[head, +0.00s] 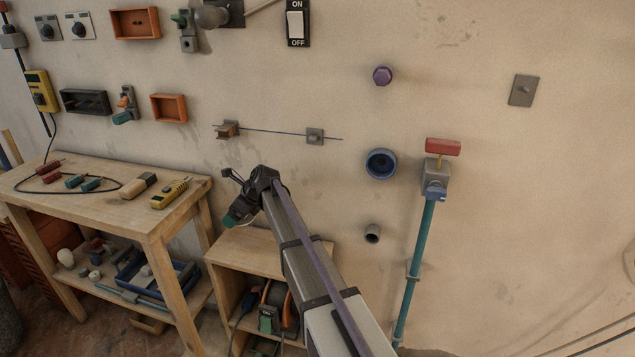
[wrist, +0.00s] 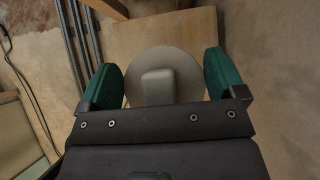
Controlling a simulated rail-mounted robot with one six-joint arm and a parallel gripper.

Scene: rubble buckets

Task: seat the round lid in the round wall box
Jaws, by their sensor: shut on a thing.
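The round lid (wrist: 141,61) is a pale grey disc with a raised square knob in its middle. In the wrist view it lies between the two green finger pads of my gripper (wrist: 163,78), which is shut on it. In the head view my gripper (head: 237,211) is in front of the wall, above the low wooden cabinet, and I cannot make out the lid there. The round wall box (head: 381,149) is a blue ring with a dark, open inside. It is on the wall, to the right of my gripper and a little higher in the picture.
A teal pipe (head: 415,270) with a red-handled valve (head: 442,147) stands to the right. A workbench (head: 140,210) with tools is at left.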

